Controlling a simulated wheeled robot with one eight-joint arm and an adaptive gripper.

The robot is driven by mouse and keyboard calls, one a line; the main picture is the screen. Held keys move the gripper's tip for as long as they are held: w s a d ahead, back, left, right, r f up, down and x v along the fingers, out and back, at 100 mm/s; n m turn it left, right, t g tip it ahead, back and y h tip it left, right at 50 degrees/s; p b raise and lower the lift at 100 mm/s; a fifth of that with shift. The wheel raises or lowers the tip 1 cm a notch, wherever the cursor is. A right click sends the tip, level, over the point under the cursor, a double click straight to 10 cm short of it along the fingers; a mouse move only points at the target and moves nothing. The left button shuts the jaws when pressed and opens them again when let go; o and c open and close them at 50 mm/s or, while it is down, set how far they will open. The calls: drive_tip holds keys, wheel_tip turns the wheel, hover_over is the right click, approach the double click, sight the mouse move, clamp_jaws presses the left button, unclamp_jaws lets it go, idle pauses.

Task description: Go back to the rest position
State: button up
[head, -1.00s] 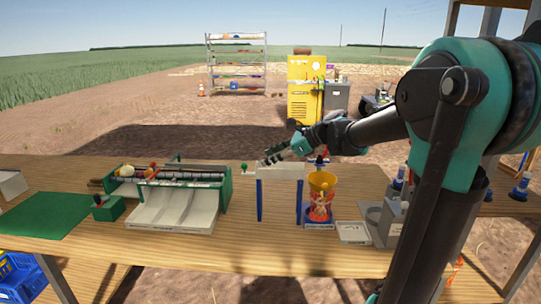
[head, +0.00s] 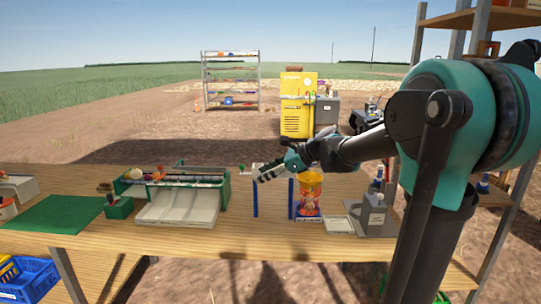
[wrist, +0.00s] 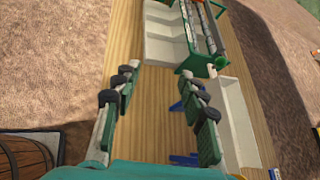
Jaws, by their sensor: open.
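My gripper (head: 268,172) is above the wooden table (head: 120,256), in front of a white trough on blue legs (head: 255,198) in the head view. Its two padded fingers (wrist: 158,100) are spread apart with nothing between them in the wrist view. The trough (wrist: 238,122) shows there at the right of the fingers. My arm reaches in from the right of the head view and partly hides the trough.
A green-framed roller sorter (head: 178,206) with white bins stands left of my gripper. A green mat (head: 55,216) lies at the left. The table's front strip is clear.

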drive_tip(key=s+d+f+n+h, duration=1.1)
drive_tip(key=s+d+f+n, duration=0.8)
drive_tip(key=s+f, duration=0.5)
drive_tip(key=shift+s+d+f, duration=0.2)
drive_tip(key=shift+d+f, duration=0.5)
drive_tip(key=shift+d, duration=0.4)
